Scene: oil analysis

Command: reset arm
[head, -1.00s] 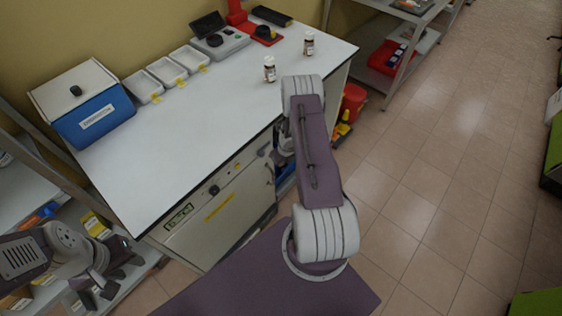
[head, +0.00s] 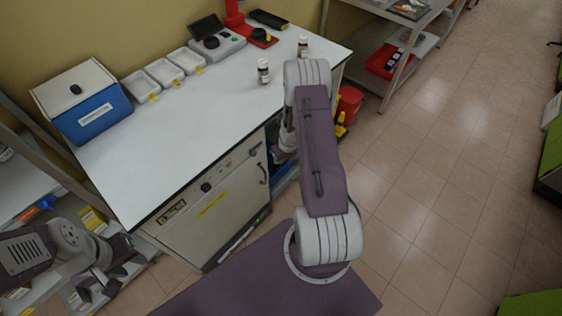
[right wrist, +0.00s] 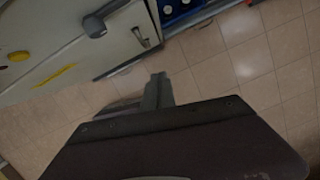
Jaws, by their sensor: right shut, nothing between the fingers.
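My left gripper (head: 115,269) is at the lower left in the head view, beside the counter's near left corner. Its fingers look spread apart, with nothing between them. My right arm reaches up through the middle of the head view, and its upper links hide most of the right gripper beside the counter front. In the right wrist view my right gripper (right wrist: 158,90) is shut and empty, above the tiled floor and near the cabinet front.
The white counter (head: 190,130) holds a blue box (head: 95,118), white trays (head: 163,72), two small bottles (head: 263,72), and a grey device (head: 217,46). A red bucket (head: 349,103) stands beyond the counter. The floor (head: 440,190) at right is clear.

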